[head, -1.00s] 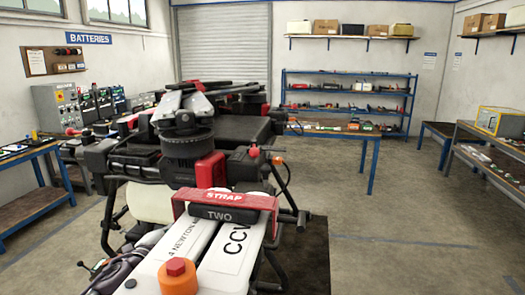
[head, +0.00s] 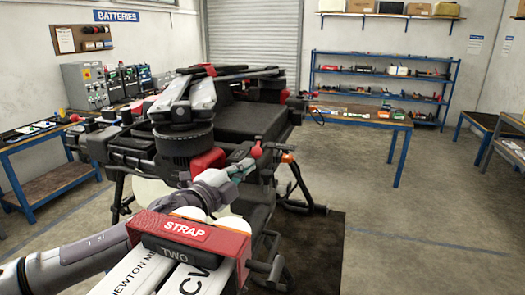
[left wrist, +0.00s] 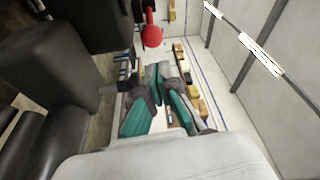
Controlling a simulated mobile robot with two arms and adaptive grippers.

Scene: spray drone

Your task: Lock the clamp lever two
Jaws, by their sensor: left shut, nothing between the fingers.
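A lever with a red ball knob (head: 257,150) rises from the right side of the drone's black frame (head: 200,150), behind the strap block marked TWO (head: 178,250). The red knob also shows in the left wrist view (left wrist: 152,36), beyond my fingertips. My left gripper (head: 252,164), with grey fingers and teal pads, is shut and empty just below and left of the knob. In the left wrist view its fingertips (left wrist: 164,72) are apart from the knob. The lever's lower part is mostly hidden. My right gripper is not in view.
A red strap (head: 185,228) crosses white tubes below my left arm. An orange fitting (head: 288,157) and black cable lie right of the knob. A blue-legged workbench (head: 365,120) stands behind, and the floor to the right is open.

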